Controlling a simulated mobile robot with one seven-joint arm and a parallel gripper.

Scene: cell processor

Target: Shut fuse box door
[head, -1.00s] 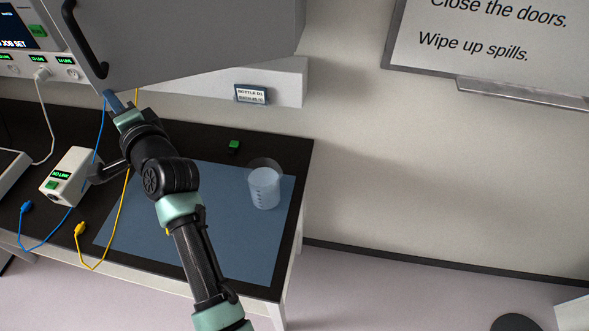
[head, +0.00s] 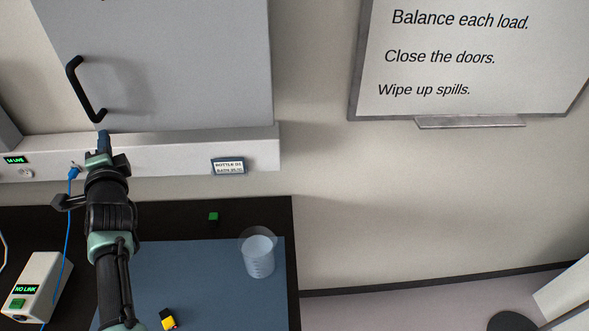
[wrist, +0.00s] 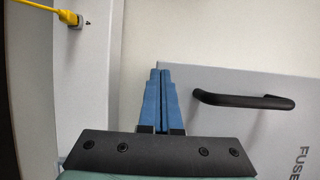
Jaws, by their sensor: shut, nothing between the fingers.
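The fuse box door (head: 190,65) is a grey panel with a black bar handle (head: 73,90) near its left edge. In the wrist view the door (wrist: 235,115) shows part of the word "FUSE" and the same handle (wrist: 243,100). My gripper (head: 103,140) has its blue fingers pressed together and empty, just below the handle at the door's lower left corner. The fingers (wrist: 158,85) also show in the wrist view, beside the door's edge. I cannot tell whether they touch it, or whether the door sits flush.
A white ledge (head: 250,150) with a label (head: 229,166) runs under the door; a blue cable plugs into it. A beaker (head: 258,258) and yellow plug (head: 168,319) are on the blue mat (head: 210,285). A "NO LINK" box (head: 35,283) stands left. A whiteboard (head: 470,55) hangs right.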

